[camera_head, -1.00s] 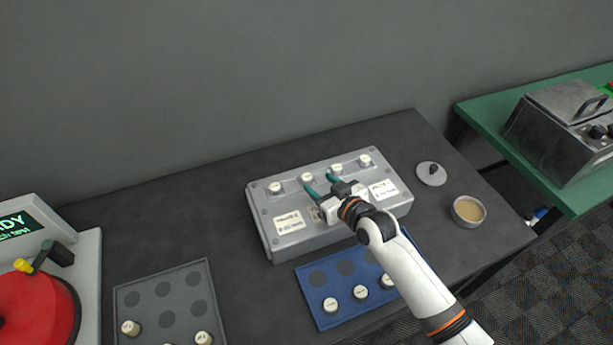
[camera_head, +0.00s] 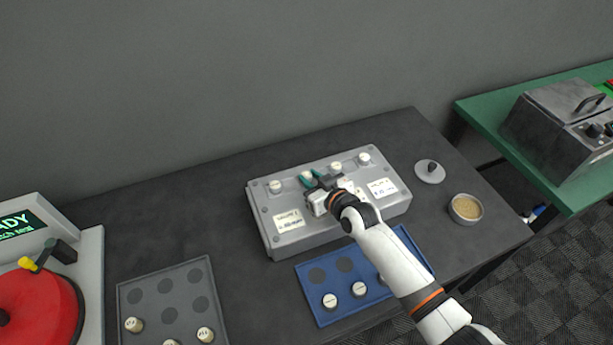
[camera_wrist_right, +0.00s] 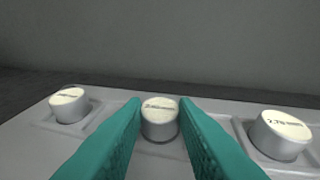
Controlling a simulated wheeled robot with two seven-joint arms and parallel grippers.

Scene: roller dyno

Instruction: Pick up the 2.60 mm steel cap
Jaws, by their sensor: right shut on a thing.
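A short silver cap with a cream labelled top (camera_wrist_right: 160,118) stands between my right gripper's teal fingers in the wrist view; its small print is hard to read. In the head view it is the second cap from the left (camera_head: 307,174) on the grey block (camera_head: 268,232). My right gripper (camera_head: 312,179) is shut on this cap, which still appears to be at its seat. The fingers hide part of its sides. My left gripper is not in view.
A neighbouring cap (camera_wrist_right: 69,104) sits to the left, and one marked about 2.70 (camera_wrist_right: 280,134) to the right. A blue tray (camera_head: 314,309) and a grey tray (camera_head: 150,318) hold more caps. A round lid (camera_head: 430,172) and a dish (camera_head: 466,208) stand at the right.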

